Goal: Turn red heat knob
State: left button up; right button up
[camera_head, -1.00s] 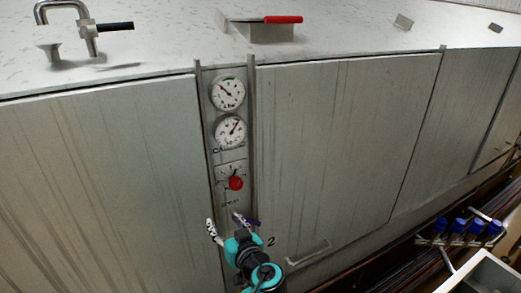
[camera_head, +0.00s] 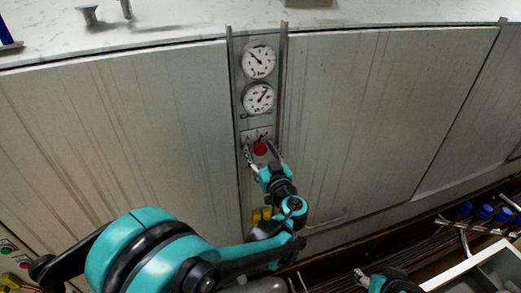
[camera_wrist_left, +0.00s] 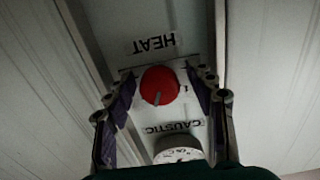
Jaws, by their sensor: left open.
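The red heat knob (camera_head: 260,149) sits on the narrow control panel below two round gauges. My left gripper (camera_head: 261,156) is at the panel with its fingers open on either side of the knob. In the left wrist view the red knob (camera_wrist_left: 158,86) lies between the two spread fingers of my left gripper (camera_wrist_left: 160,100), with a gap on each side. The upside-down word HEAT is printed beside the knob. A teal and black part of my right arm shows at the bottom edge; its fingers are unclear.
Two gauges (camera_head: 258,80) sit above the knob, between upright metal rails. Flat grey cabinet panels (camera_head: 380,120) flank the strip. A pale worktop (camera_head: 180,18) runs above. Blue-topped valves (camera_head: 483,212) and a pale tray (camera_head: 480,268) are at lower right.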

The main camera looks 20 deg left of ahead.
pick_arm(q)
jog(key=c, duration=1.1)
jog(key=shift+m+b, duration=0.5)
jog(key=shift+m, duration=0.1)
jog(key=shift+c, duration=0.2)
jog(key=o, duration=1.1)
jog(key=shift+o, duration=0.2)
jog(key=shift+d, duration=0.15)
jog(key=v, duration=1.2)
